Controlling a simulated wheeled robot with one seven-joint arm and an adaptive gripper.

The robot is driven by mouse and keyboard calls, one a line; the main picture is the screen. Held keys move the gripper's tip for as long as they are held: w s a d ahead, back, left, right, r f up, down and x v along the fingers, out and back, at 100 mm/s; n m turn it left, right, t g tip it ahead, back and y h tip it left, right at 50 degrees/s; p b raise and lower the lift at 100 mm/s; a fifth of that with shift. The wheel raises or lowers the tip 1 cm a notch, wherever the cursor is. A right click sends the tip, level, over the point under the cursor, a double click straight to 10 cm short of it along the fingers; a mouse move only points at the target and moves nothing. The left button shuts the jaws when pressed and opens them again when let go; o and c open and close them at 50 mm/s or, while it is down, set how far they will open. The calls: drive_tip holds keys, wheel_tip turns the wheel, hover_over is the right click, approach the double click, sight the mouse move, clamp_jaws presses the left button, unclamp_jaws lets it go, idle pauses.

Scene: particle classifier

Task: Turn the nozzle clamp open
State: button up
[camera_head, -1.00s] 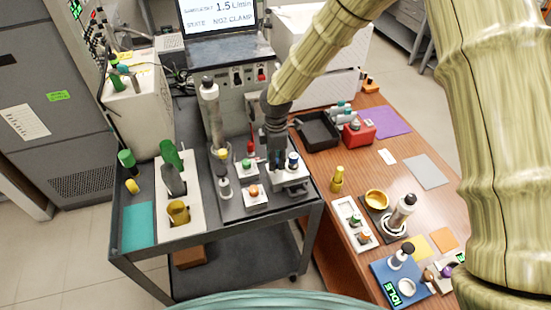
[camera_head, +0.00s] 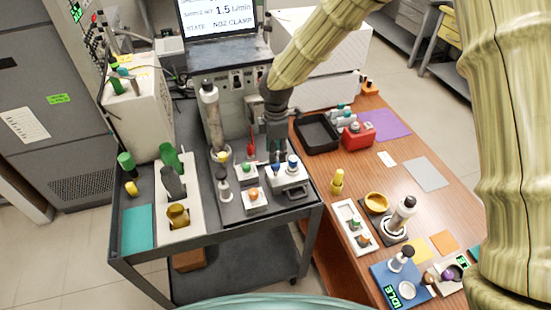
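My gripper (camera_head: 276,155) points down over the right part of the black cart, just above and behind a small pale block (camera_head: 288,178) with blue-topped knobs (camera_head: 292,162) and a dark handle at its front. Its dark fingers are small and close together. I cannot tell whether they are open, or whether they touch a knob. Which part is the nozzle clamp is not clear; the fingers hide some of the block's back. The laptop screen (camera_head: 218,14) reads 1.5 L/min, state NOZ CLAMP.
A green-topped button box (camera_head: 246,172) and an orange-topped box (camera_head: 254,199) are close by. A black tray (camera_head: 317,133) and red box (camera_head: 357,135) sit on the wooden table to the right. My arm crosses the upper right.

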wheel_tip(320, 180, up, 7)
idle(0.3)
idle(0.5)
